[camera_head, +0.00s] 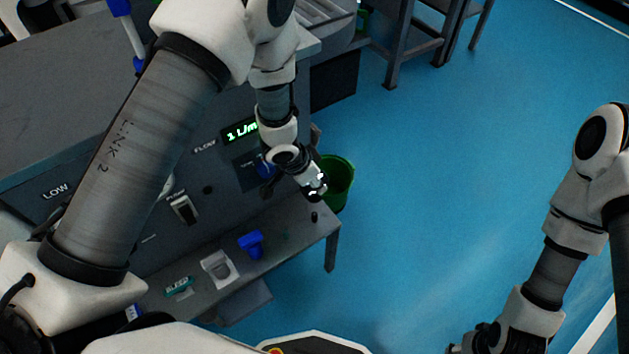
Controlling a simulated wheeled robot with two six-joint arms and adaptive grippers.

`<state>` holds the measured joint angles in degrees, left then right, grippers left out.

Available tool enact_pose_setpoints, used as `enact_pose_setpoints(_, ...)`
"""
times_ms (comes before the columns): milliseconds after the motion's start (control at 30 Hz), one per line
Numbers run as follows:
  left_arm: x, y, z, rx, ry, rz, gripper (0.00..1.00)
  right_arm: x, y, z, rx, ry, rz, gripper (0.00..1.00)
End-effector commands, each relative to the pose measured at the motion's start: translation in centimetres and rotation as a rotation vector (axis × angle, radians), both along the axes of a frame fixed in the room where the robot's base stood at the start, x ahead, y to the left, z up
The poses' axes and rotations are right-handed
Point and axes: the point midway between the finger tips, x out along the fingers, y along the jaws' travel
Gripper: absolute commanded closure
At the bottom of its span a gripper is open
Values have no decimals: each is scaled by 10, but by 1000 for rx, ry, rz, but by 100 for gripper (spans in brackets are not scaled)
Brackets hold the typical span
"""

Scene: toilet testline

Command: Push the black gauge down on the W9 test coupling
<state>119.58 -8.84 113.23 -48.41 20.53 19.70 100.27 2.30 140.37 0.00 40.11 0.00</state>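My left arm reaches in from the left across the grey test bench (60,130). My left gripper (317,188) is over the right end of the bench's low shelf (300,240), in front of the green bin. Its fingers are small and dark here, and I cannot tell if they are open or shut. A small black piece (314,217) stands on the shelf just below the gripper; I cannot tell if it is the black gauge. No W9 label is readable. My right gripper (468,348) is at the bottom edge, mostly cut off, away from the bench.
The shelf also holds a blue fitting (251,244), a white holder (218,269) and a teal labelled piece (178,287). A green display (241,131) reads "1 L/m". A green bin (340,182) stands beyond the shelf. The blue floor (450,180) to the right is clear.

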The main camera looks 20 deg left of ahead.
Motion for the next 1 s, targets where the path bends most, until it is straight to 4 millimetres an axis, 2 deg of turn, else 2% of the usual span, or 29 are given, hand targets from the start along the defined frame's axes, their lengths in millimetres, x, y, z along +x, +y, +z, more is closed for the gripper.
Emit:
enact_pose_setpoints(733, 0, 0, 34, -1, -1, 1, 100, 0, 0, 39, 0, 0, 0, 60)
enact_pose_setpoints(1000, 0, 0, 35, 0, 0, 1, 100, 0, 0, 40, 0, 0, 0, 60)
